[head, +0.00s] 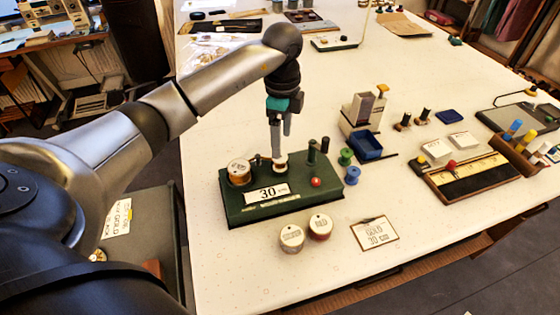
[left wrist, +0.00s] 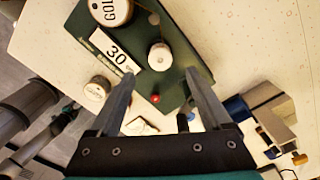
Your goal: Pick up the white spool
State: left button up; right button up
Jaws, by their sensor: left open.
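A small white-topped spool (head: 280,163) stands on the green stand (head: 290,207), behind its "30" card. The left wrist view shows its round white top (left wrist: 160,56) with a small centre hole. My left gripper (head: 281,143) points down just above this spool. Its fingers (left wrist: 160,76) are open and empty, and the spool shows between and just beyond the tips. I cannot tell if a finger touches it. My right gripper is not in view.
A larger "GOLD" spool (head: 239,172) and several dark pegs share the stand, with a red ball (head: 315,182). Two labelled spools (head: 291,238) (head: 320,226) and a "GOLD 30 cm" card (head: 374,234) lie in front. Green and blue spools (head: 351,175) stand right.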

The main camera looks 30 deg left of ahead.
aim_at(280, 162)
pick_arm(q)
jog(key=shift+a+f, duration=0.2)
jog(key=shift+f, duration=2.9)
jog(key=shift+c, duration=0.2)
grip_shut()
